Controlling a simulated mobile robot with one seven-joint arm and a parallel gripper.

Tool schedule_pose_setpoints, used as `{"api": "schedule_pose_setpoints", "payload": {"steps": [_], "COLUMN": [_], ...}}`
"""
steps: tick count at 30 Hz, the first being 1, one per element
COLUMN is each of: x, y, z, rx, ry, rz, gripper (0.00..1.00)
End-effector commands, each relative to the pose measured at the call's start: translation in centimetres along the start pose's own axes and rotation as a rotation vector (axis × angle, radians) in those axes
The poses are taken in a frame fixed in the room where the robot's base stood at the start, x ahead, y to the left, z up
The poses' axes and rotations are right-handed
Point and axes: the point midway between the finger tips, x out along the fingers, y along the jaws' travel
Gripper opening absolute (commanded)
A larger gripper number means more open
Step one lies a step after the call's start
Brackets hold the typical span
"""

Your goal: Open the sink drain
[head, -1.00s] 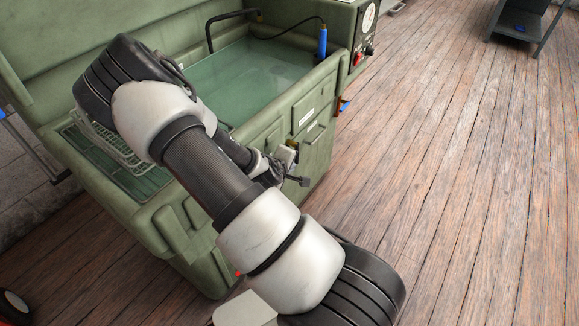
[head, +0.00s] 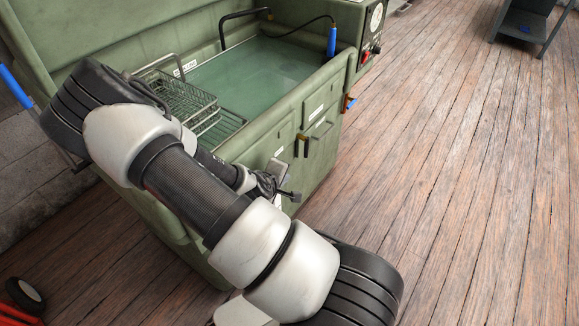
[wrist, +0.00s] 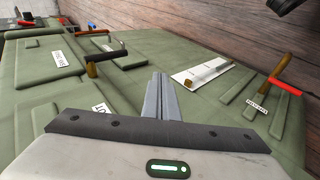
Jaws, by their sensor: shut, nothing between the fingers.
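The sink is a green parts washer (head: 262,140) holding cloudy greenish liquid (head: 250,72). Several lever valves sit on its outer front wall. In the wrist view, a red-handled lever (wrist: 286,85) is at the right, a black-handled lever (wrist: 105,56) at the left, and a brass lever (wrist: 205,72) on a white plate. Small white labels sit near some of them, too small to read surely, so I cannot tell which is the drain. My gripper (head: 290,194) is outside the front wall; its fingers (wrist: 160,88) are together and empty, pointing between the levers.
A wire basket (head: 180,103) sits at the washer's left end. A blue-handled brush (head: 331,42) stands at the far right corner, near a control panel (head: 370,45). A dark cart (head: 522,22) is at the top right. The wooden floor (head: 460,180) to the right is clear.

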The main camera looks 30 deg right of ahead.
Motion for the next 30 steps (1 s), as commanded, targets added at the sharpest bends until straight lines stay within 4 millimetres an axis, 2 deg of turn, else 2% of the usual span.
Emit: {"api": "schedule_pose_setpoints", "payload": {"steps": [3,9,30], "x": [-1.9,-3.3,-3.5], "y": [-1.5,-3.0,-3.2], "z": [0.1,0.2,0.2], "rx": [-0.003,0.000,0.001], "ry": [0.002,0.001,0.000], "rz": [-0.001,-0.001,0.000], "gripper": [0.00,0.00,0.00]}}
